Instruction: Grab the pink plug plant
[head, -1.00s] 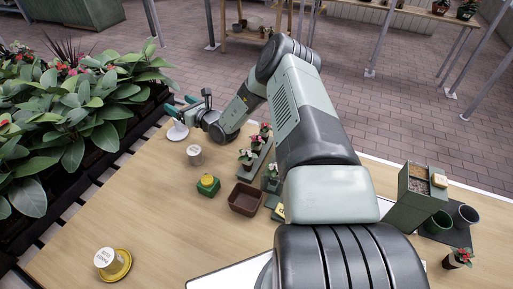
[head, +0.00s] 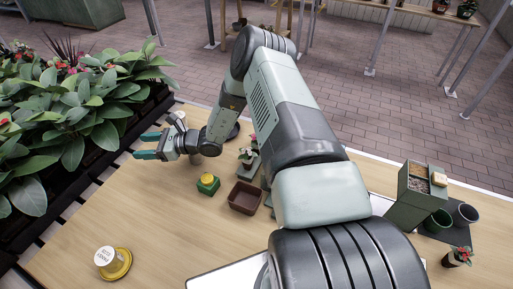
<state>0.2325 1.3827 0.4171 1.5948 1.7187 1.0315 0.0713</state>
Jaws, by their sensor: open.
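My gripper (head: 148,146) is open and empty, with its teal fingers pointing left over the left part of the table, beside the leafy planter. Small potted seedlings with red or pink blooms (head: 247,156) stand in the middle of the table, to the right of my gripper and apart from it. My arm hides some of them. Another small plant in a dark pot (head: 459,256) stands at the far right. It has reddish flowers, and I cannot tell from its size which plant is the pink plug.
A green block with a yellow top (head: 208,183) and a brown square pot (head: 246,195) lie near my wrist. Green bins (head: 415,202) stand at right.

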